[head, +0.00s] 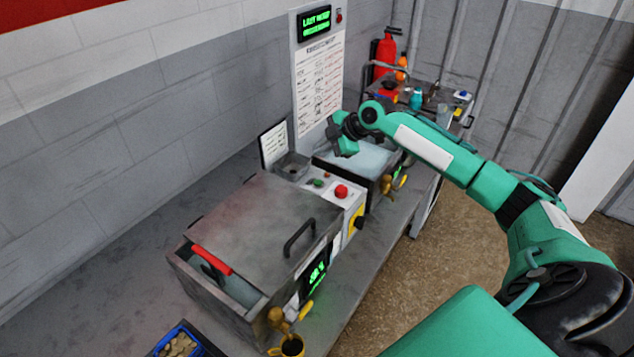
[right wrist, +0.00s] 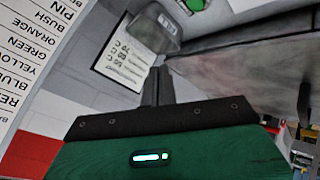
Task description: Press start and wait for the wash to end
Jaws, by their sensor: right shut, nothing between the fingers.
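A grey metal washing tank stands on the bench in the head view, with its flat lid (head: 260,225) over most of it and a red handle (head: 212,260) at the open left end. A green-lit display (head: 316,274) is on its front; the text is too small to read. Beside it is a white control panel with a green button (head: 318,183) and a larger red button (head: 341,191). A green button (right wrist: 193,4) shows at the top of the right wrist view. My right gripper (head: 341,137) is shut and empty, above and behind the panel. My left gripper is not in view.
A second tank (head: 365,160) with a pale top stands beyond the panel. A tall board (head: 318,85) carries a green-lit sign. A small chart (head: 273,145) stands behind the panel. A blue bin (head: 178,342) is at the bottom, and a red extinguisher (head: 384,52) is at the back.

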